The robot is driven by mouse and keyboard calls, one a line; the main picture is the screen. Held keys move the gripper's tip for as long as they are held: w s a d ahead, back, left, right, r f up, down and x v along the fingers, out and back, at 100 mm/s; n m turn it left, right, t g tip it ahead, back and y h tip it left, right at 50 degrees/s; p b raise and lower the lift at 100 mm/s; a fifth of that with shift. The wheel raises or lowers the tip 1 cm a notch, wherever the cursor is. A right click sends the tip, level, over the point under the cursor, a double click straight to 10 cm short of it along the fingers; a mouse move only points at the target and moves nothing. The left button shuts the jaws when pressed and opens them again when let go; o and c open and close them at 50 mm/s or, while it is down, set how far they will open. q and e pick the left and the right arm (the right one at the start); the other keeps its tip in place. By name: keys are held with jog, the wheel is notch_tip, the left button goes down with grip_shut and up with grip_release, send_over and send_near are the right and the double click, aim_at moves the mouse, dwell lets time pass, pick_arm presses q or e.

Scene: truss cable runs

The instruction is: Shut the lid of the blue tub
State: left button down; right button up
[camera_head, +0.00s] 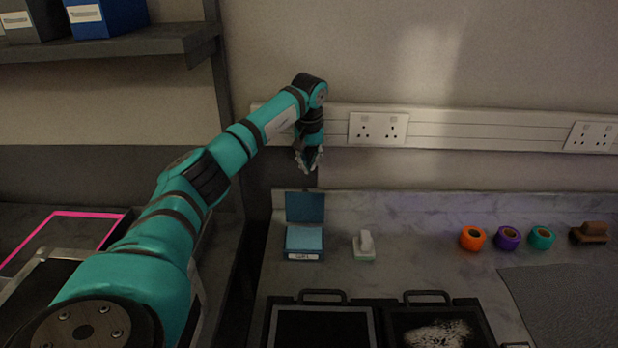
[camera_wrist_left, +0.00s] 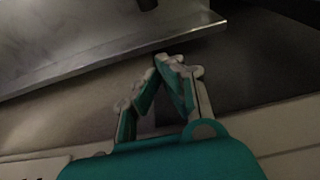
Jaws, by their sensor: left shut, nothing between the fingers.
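The blue tub (camera_head: 304,243) stands at the left end of the grey worktop in the head view, with a white label on its front. Its lid (camera_head: 305,207) stands upright at the back, so the tub is open and its pale blue inside shows. My left gripper (camera_head: 309,167) is above and behind the lid, close to the wall, pointing down. It is shut and empty, apart from the tub in the picture. In the left wrist view its fingertips (camera_wrist_left: 168,62) meet near a grey edge. The tub does not show there. My right gripper is not in view.
A small white-handled block (camera_head: 364,245) stands right of the tub. Two black trays (camera_head: 322,306) with handles lie in front. Orange (camera_head: 472,238), purple (camera_head: 507,238) and teal (camera_head: 542,237) rolls stand farther right. A socket trunking (camera_head: 450,130) runs along the wall.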

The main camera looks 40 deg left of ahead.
aim_at(305, 204)
pick_arm(q)
jog(key=p+x, duration=0.1)
jog(key=x, duration=0.3)
jog(key=shift+s+f, duration=0.1)
jog(key=shift+f, duration=0.05)
jog(key=s, duration=0.1)
jog(key=s+d, duration=0.1)
jog(key=d+p, duration=0.1)
jog(key=shift+s+d+r, duration=0.25)
jog(key=shift+s, duration=0.15)
